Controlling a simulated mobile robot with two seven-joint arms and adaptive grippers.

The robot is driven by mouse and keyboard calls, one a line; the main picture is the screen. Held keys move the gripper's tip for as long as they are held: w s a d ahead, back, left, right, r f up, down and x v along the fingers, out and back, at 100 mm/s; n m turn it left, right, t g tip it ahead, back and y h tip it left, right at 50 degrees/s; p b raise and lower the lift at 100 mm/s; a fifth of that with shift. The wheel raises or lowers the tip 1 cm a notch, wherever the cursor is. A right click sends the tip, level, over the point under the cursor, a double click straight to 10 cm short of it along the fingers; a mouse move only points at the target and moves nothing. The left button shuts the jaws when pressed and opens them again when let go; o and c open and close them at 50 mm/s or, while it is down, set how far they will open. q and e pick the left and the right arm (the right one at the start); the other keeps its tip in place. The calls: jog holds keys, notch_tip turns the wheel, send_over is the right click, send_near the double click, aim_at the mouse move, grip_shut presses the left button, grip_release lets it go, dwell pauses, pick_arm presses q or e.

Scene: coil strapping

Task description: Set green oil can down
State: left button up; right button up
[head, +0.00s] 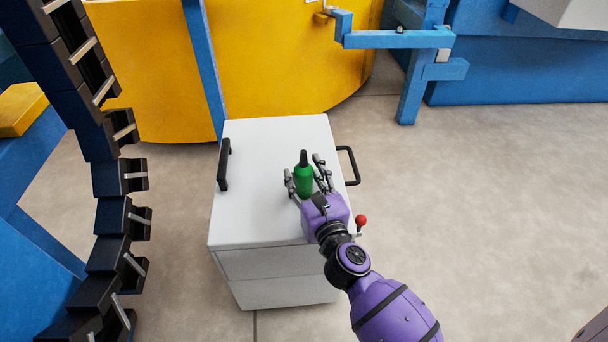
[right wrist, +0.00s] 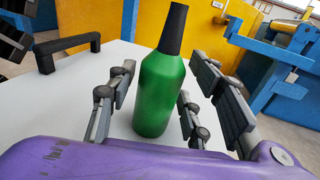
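The green oil can (head: 304,180) with its black nozzle stands upright on the white top of a cabinet (head: 262,150). In the right wrist view the can (right wrist: 160,92) rests with its base on the white surface. My right gripper (head: 306,173) is around the can with its fingers spread apart, one on each side. In the right wrist view the right gripper (right wrist: 168,85) shows gaps between its fingers and the can on both sides. My left gripper is not in view.
The cabinet has a black handle (head: 224,164) at the left and another (head: 349,165) at the right. A yellow drum (head: 275,60) and blue frames (head: 410,85) stand behind it. A black cable chain (head: 110,215) hangs at the left. The cabinet top left of the can is clear.

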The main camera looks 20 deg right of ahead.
jog(key=shift+r, duration=0.1)
jog(key=shift+s+r, duration=0.1)
jog(key=shift+s, duration=0.1)
jog(key=s, duration=1.1)
jog(key=shift+s+a, duration=0.25)
jog(key=shift+s, duration=0.05)
